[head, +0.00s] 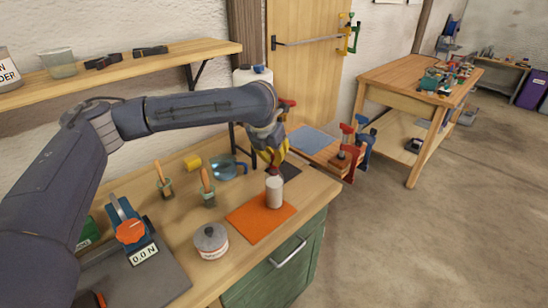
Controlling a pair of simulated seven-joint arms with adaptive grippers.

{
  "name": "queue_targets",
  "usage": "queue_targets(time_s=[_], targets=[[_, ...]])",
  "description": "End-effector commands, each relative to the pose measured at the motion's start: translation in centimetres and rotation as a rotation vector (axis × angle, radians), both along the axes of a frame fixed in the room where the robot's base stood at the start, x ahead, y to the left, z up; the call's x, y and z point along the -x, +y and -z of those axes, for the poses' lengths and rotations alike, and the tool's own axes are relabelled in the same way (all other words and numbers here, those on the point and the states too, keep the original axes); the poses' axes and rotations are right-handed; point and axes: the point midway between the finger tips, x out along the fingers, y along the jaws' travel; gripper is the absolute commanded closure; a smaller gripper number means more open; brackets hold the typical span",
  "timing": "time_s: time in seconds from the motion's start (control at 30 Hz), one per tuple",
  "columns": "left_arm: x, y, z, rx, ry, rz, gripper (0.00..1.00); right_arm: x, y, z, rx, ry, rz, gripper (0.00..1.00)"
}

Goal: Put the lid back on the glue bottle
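A small white bottle (274,193), which looks like the glue bottle, stands upright on an orange mat (245,222) near the bench's right end. My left gripper (273,168) points down just above the bottle's top, with yellow-and-black striped parts above its fingers. A small dark red patch shows at the fingers. I cannot tell whether it is a lid or part of the gripper, or whether the fingertips touch the bottle. No separate lid is clearly visible. My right gripper is not in view.
A round tin (211,241), two brushes (208,188), blue safety glasses (228,167), a yellow roll (193,162) and a scale (133,265) stand on the bench left of the mat. A shelf (150,66) hangs above. Red and blue clamps (350,150) stand behind right.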

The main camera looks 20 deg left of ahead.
Motion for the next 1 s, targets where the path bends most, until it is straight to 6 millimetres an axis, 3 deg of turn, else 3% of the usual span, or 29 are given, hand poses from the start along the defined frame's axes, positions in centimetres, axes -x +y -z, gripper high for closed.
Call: queue_targets(time_s=[0.33, 0.37, 0.53, 0.7, 0.9, 1.0], targets=[[0.01, 0.0, 0.03, 0.0, 0.0, 0.0, 1.0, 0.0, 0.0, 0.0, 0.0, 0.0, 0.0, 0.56], [0.01, 0.0, 0.04, 0.0, 0.0, 0.0, 0.89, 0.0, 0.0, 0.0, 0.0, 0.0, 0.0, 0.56], [0.01, 0.0, 0.03, 0.0, 0.0, 0.0, 0.7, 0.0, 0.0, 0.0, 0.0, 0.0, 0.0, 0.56], [0.01, 0.0, 0.03, 0.0, 0.0, 0.0, 0.67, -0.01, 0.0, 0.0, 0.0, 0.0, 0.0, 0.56], [0.01, 0.0, 0.03, 0.0, 0.0, 0.0, 0.42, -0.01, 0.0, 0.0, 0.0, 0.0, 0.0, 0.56], [0.01, -0.01, 0.03, 0.0, 0.0, 0.0, 0.41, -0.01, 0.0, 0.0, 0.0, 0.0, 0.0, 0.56]])
